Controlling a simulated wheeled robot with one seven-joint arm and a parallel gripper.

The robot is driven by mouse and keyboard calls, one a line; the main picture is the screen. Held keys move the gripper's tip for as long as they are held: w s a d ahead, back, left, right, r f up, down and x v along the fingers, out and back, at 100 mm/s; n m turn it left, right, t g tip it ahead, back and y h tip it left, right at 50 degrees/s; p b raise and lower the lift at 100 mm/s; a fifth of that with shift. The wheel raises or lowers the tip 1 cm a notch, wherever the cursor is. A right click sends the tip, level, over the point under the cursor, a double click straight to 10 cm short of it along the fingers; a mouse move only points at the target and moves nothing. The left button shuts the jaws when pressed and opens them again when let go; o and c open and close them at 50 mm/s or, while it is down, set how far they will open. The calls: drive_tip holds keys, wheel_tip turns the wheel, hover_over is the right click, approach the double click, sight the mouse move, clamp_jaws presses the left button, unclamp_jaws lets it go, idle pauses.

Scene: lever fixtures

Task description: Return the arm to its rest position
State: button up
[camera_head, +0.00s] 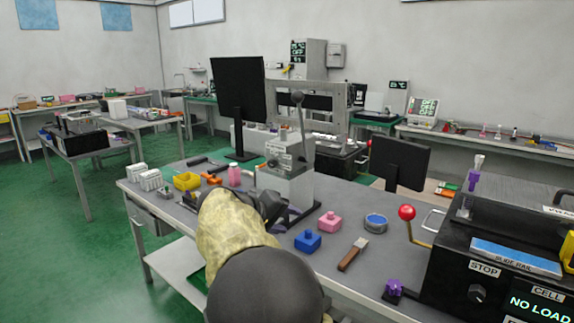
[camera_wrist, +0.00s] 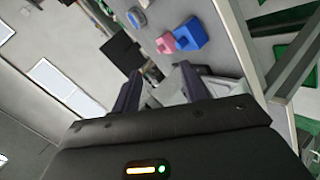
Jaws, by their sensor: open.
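My arm (camera_head: 236,222) reaches forward from the bottom of the head view, over the grey workbench (camera_head: 340,270). My gripper is at its far end, in front of the grey lever fixture (camera_head: 290,182), and is partly hidden by the arm.
A blue block (camera_head: 308,241), a pink block (camera_head: 329,221) and a round blue dish (camera_head: 376,222) lie right of the fixture. A brown-handled tool (camera_head: 352,254) lies nearer. A black machine (camera_head: 490,265) with a red-knobbed lever stands at right. Monitors (camera_head: 238,95) stand behind.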

drive_tip(key=s+d+f+m+g+y, duration=0.1)
drive_tip(key=s+d+f+g+y, duration=0.3)
drive_tip(key=s+d+f, duration=0.6)
drive_tip(key=s+d+f+m+g+y, duration=0.1)
drive_tip(key=s+d+f+m+y, duration=0.15)
drive_tip(key=s+f, duration=0.45)
drive_tip(key=s+d+f+m+g+y, duration=0.1)
drive_tip(key=s+d+f+y, duration=0.2)
drive_tip(key=s, duration=0.8)
wheel_tip(320, 180, down, 10)
drive_tip(key=h+b, duration=0.1)
drive_tip(key=b, duration=0.9)
wheel_tip(320, 180, up, 34)
drive_tip(key=p, duration=3.3)
drive_tip(key=shift+d+p, duration=0.25)
drive_tip(key=shift+p, duration=0.05)
drive_tip(key=shift+w+f, duration=0.1)
